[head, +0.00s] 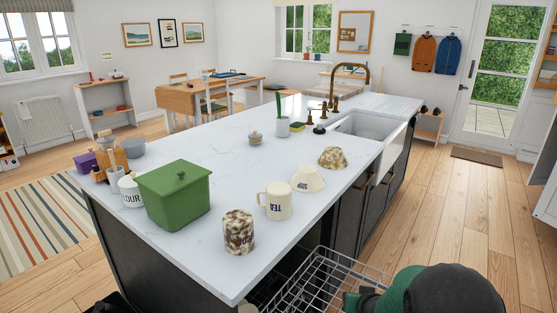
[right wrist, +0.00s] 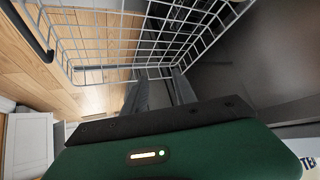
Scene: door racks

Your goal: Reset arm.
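My right arm enters the head view at the bottom right, with dark green and black links. The right wrist view shows my right gripper (right wrist: 158,80) with its two grey fingers apart and nothing seen between them. The fingers point at a wire rack (right wrist: 120,50), which also shows in the head view (head: 318,277) beside the counter. I cannot tell whether the fingertips touch the wires. My left gripper is not in view; a dark shape at the bottom left edge of the head view is unclear.
The white island counter (head: 215,255) holds a green bin (head: 173,195), a brown mottled canister (head: 239,232), a cream mug (head: 274,201), a cream bowl (head: 308,179) and a mottled bowl (head: 332,157). A sink (head: 365,127) lies farther back. Wooden floor (head: 470,205) is clear to the right.

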